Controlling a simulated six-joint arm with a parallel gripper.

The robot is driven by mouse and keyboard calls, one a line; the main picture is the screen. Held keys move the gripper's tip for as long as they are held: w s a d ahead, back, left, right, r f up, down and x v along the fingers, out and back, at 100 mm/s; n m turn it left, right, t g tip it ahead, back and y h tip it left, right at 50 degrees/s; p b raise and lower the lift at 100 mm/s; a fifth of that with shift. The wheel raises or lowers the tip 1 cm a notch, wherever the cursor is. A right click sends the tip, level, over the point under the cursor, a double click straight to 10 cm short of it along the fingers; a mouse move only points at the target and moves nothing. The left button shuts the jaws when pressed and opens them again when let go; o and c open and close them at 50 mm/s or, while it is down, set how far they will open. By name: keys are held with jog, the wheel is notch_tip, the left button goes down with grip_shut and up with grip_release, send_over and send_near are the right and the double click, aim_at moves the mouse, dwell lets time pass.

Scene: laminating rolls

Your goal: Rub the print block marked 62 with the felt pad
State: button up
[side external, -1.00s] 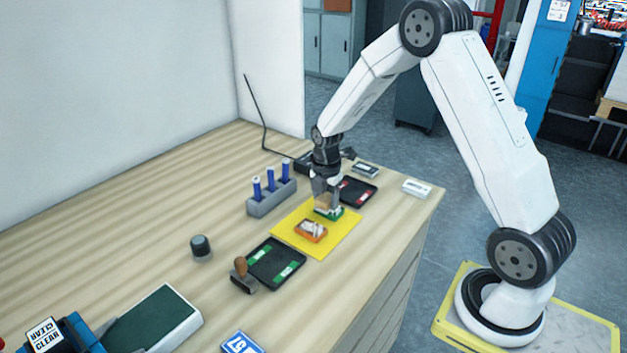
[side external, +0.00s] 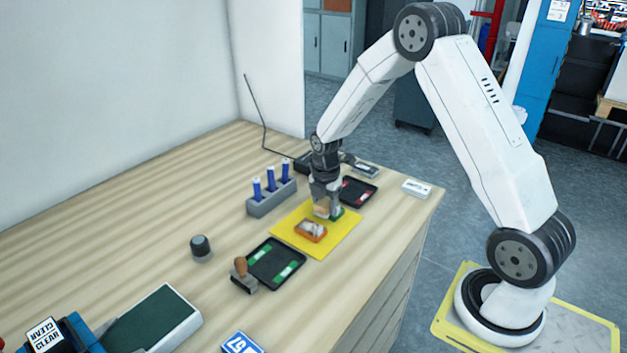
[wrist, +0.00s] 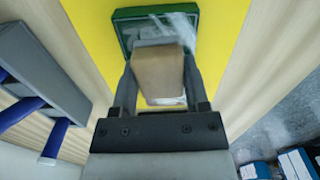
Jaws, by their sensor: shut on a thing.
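My gripper (side external: 327,196) is shut on a tan block-shaped pad (wrist: 158,70), with one finger on each side of it. The pad also shows in the side view (side external: 321,209). A green-framed print block (wrist: 128,31) lies under and just beyond the pad on the yellow mat (side external: 297,242). Its face has large pale marks, blurred and partly covered, so I cannot read a number. The pad overlaps the block in the wrist view; I cannot tell whether they touch. An orange-framed block (side external: 311,231) lies beside it on the mat; its marking is too small to read.
A grey rack with blue sticks (side external: 271,197) stands left of the mat. A black tray with green pieces (side external: 275,263) and a wooden-handled stamp (side external: 242,275) are nearer the camera. A black tray with red pieces (side external: 357,191) lies behind. The table's left side is mostly clear.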

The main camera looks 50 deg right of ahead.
jog(key=shift+w+d, duration=0.1)
jog(key=shift+d, duration=1.85)
jog(key=shift+a, duration=2)
jog(key=shift+d+r, duration=0.15)
jog(key=shift+r, duration=3.95)
